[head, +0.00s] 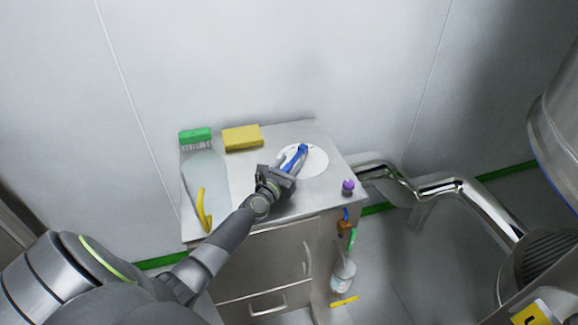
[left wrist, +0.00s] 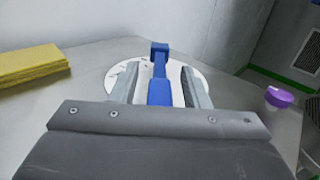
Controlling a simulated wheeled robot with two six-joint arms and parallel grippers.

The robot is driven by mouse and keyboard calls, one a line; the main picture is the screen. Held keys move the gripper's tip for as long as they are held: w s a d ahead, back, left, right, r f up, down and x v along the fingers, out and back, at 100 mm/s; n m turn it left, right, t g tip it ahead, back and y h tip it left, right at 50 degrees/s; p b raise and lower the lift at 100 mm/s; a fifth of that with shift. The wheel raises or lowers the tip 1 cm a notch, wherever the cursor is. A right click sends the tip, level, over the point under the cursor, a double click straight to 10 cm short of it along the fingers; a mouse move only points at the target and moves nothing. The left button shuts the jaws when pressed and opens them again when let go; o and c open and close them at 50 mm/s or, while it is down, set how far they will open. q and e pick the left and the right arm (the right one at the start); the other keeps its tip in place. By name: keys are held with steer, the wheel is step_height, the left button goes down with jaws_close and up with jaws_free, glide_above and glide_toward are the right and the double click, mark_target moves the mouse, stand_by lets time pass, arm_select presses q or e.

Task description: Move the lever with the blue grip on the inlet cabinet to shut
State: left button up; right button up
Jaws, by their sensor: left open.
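The lever with the blue grip (head: 301,152) sits on a round white plate (head: 316,162) on top of the inlet cabinet (head: 262,228). In the left wrist view the blue lever (left wrist: 159,66) runs away from me, with a raised blue block at its far end. My left gripper (head: 287,168) is open at the near part of the lever. In the left wrist view its two fingers (left wrist: 160,88) stand on either side of the blue lever, with gaps visible. The near part of the lever is hidden behind the gripper body. My right gripper is not in view.
A purple knob (head: 348,186) stands at the right edge. A shiny pipe (head: 440,187) runs to the right.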

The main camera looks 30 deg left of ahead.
arm_select(q)
jaws_close()
stand_by(0.5)
